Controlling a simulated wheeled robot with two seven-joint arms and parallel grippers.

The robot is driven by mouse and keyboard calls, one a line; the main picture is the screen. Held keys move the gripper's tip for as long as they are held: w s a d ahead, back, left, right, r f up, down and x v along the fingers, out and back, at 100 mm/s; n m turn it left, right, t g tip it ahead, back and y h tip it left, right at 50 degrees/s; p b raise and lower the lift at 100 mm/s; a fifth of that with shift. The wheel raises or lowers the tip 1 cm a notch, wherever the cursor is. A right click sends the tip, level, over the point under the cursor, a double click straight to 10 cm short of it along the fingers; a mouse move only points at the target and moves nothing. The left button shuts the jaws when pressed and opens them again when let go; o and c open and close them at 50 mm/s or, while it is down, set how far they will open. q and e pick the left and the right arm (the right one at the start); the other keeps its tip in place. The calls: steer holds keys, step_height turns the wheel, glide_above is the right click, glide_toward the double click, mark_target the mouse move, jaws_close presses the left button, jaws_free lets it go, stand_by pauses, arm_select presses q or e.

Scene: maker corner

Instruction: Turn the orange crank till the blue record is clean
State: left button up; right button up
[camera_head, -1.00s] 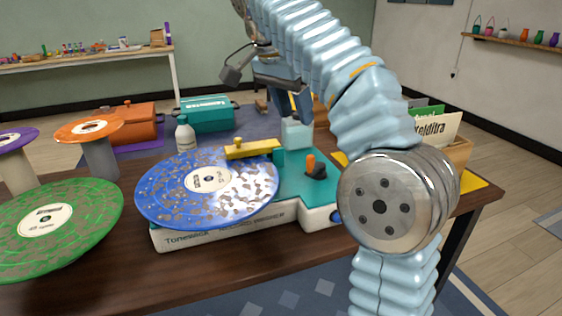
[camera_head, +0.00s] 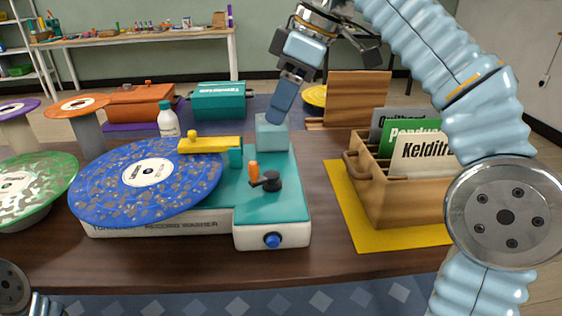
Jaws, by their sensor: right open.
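The blue record (camera_head: 110,178) lies on the white and teal record washer (camera_head: 290,205), with grey-brown blotches over much of its face. A yellow bar (camera_head: 215,145) reaches over its far right edge. The orange crank (camera_head: 254,172) has an upright orange handle on a black arm, on the washer's right part, clear of any gripper. My right gripper (camera_head: 283,100) is open and empty, above and behind the crank, pointing down near a pale blue translucent block (camera_head: 271,133). My left gripper is out of view; only a bit of my left arm shows at bottom left.
A wooden crate (camera_head: 400,200) with record sleeves stands right of the washer on a yellow mat (camera_head: 345,205). A green record (camera_head: 50,185) is at left. A white bottle (camera_head: 168,122) stands behind the blue record. Bare table lies between washer and crate.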

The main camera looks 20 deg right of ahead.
mark_target(254, 163)
steer(key=b+x, duration=0.4)
steer(key=x, duration=0.8)
steer(key=shift+f+b, duration=0.3)
steer(key=shift+f, duration=0.05)
steer(key=shift+w+a+f, duration=0.15)
steer(key=shift+a+f, duration=0.1)
steer(key=shift+f, duration=0.25)
jaws_close()
